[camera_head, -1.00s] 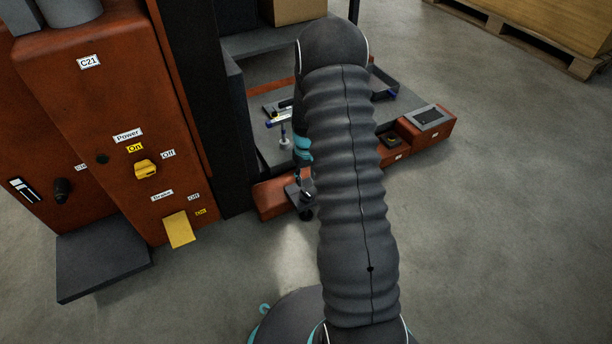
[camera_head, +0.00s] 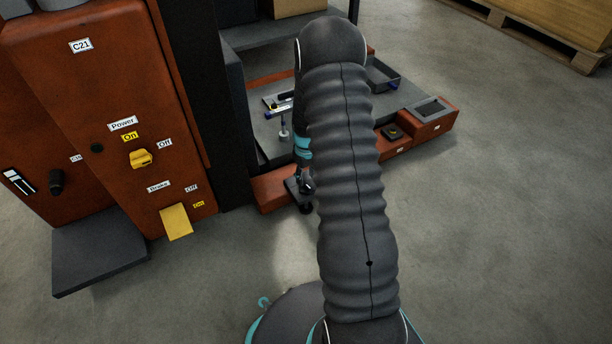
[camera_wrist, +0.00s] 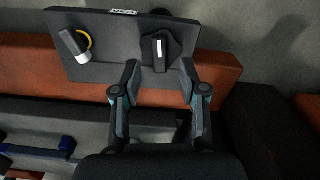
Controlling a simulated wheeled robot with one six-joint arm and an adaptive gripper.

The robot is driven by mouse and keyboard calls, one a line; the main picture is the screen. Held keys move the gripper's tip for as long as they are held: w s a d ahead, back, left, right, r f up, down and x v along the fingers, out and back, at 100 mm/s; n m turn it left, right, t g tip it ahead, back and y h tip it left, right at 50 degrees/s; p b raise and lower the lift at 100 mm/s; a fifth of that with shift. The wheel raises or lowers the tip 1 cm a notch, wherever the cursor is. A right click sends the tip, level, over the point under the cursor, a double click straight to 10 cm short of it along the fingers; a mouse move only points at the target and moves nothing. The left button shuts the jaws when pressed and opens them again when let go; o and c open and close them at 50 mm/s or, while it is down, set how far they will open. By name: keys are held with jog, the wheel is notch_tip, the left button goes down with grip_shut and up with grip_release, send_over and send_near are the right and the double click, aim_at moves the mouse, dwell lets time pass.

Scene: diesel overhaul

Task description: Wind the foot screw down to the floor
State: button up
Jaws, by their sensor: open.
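In the wrist view a dark lobed knob (camera_wrist: 158,48) with a white stripe, which looks like the foot screw's head, sits on a grey plate (camera_wrist: 108,66). My gripper (camera_wrist: 160,70) is open, its two fingers pointing at the knob, one to each side of its near end. I cannot tell whether they touch it. In the head view the grey plate (camera_head: 293,187) juts from the orange base, with a dark round foot (camera_head: 306,208) low beneath it. My arm hides most of the gripper there. The gap between foot and floor cannot be judged.
An orange beam (camera_wrist: 60,68) runs behind. In the head view an orange cabinet (camera_head: 100,100) with switches stands left. Open floor (camera_head: 500,250) lies right.

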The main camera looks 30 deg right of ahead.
aim_at(306, 184)
jog(key=shift+f, duration=0.3)
jog(key=shift+f, duration=1.4)
grip_shut()
jog(key=shift+o, duration=0.6)
grip_release()
jog(key=shift+m, duration=0.3)
jog(key=shift+r, duration=0.1)
jog(key=shift+r+p, duration=0.9)
jog(key=shift+r, duration=1)
